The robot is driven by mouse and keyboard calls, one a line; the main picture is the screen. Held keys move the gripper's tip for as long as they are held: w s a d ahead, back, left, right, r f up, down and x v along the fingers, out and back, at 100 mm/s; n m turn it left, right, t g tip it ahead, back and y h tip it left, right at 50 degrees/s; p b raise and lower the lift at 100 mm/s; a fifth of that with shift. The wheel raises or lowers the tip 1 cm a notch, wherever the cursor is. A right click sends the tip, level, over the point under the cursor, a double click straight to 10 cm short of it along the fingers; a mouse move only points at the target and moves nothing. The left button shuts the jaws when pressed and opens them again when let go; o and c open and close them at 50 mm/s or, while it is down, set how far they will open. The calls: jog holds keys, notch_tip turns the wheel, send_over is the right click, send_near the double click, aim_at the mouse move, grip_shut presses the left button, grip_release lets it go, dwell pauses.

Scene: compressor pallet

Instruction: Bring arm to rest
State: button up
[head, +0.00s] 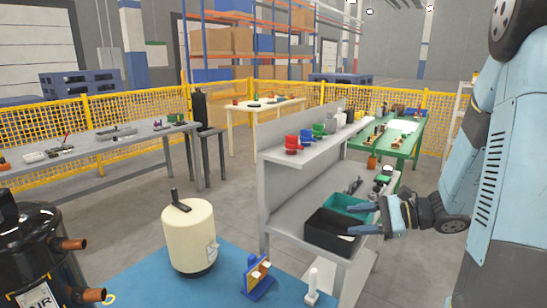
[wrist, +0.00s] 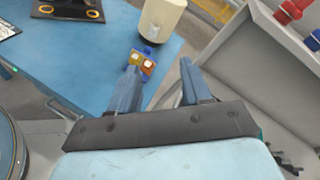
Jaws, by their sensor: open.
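My gripper (head: 358,222) is at the right in the head view, over the black and teal bins on the lower shelf of the grey rack. Its two blue fingers also show in the wrist view (wrist: 159,88). They are spread apart, with nothing between them. My light-blue arm runs down the right side of the head view.
The grey rack (head: 265,210) stands close around my gripper, with a black bin (head: 325,236) and a teal bin (head: 340,203). A cream tank (head: 190,238) and a blue fixture (head: 257,278) stand on the blue pallet (head: 150,285). Open floor lies behind the tank.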

jog(key=s+a+r+n+g+h, duration=0.2)
jog(key=s+r+n+h, duration=0.15)
jog(key=s+n, duration=0.2)
jog(key=s+a+r+n+g+h, duration=0.2)
jog(key=s+n+h, duration=0.2)
jog(key=s, duration=0.2)
jog(key=s+d+r+n+t+h, duration=0.4)
jog(key=s+d+r+n+h, duration=0.1)
jog(key=r, duration=0.3)
jog(key=shift+s+d+r+t+h, duration=0.2)
jog(key=shift+s+r+t+h, duration=0.15)
jog(key=shift+h, duration=0.3)
jog(key=shift+w+f+n, duration=0.1)
jog(key=shift+n, duration=0.15)
dwell(0.5)
